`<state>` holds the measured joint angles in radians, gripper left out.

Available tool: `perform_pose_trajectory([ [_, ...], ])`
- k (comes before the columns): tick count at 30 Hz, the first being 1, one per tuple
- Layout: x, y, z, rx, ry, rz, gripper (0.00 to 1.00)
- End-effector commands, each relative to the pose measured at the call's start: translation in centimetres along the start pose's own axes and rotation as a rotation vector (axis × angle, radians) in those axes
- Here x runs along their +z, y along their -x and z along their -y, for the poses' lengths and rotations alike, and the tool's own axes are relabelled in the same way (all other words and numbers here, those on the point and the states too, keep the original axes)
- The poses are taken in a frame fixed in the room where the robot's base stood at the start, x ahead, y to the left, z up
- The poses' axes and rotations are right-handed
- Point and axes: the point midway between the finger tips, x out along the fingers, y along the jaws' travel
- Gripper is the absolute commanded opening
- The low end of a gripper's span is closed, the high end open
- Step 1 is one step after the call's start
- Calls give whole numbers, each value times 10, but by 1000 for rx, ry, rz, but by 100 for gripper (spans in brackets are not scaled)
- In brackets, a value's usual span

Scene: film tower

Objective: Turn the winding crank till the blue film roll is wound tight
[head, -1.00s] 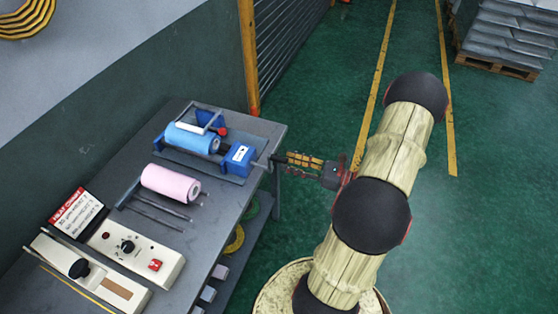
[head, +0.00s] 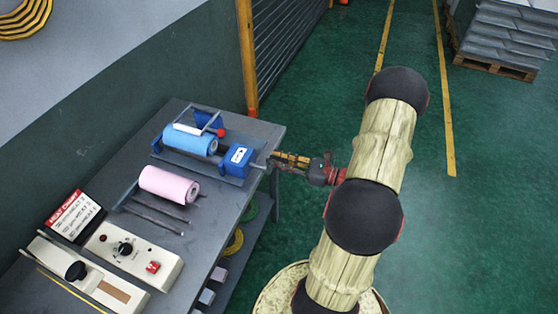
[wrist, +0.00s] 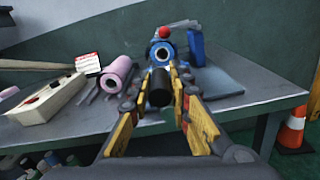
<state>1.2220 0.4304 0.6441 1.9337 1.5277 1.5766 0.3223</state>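The blue film roll (head: 190,139) lies in a blue-ended winding stand at the back of the grey bench. A blue box (head: 237,159) with a white label stands at the stand's right end. The crank is on the box's right side, at the bench edge, and is mostly hidden by my gripper (head: 277,159). In the wrist view, the dark crank handle (wrist: 160,88) points toward me between the two yellow fingers of my gripper (wrist: 161,78), which close on its sides. The roll's end (wrist: 165,47) shows behind it, with a red ball (wrist: 164,32) above.
A pink roll (head: 168,184) lies in front of the blue one, beside loose rods. A white control unit (head: 133,252) and a red-and-white sign (head: 76,217) are at the bench's near left. An orange cone (wrist: 293,128) stands right of the bench.

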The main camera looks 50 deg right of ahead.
Motion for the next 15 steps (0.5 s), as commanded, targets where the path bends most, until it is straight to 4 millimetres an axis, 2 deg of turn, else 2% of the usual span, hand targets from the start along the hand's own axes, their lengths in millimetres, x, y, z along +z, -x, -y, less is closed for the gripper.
perform_pose_trajectory([
  [9, 0, 0, 0, 0, 0, 0, 0],
  [15, 0, 0, 0, 0, 0, 0, 0],
])
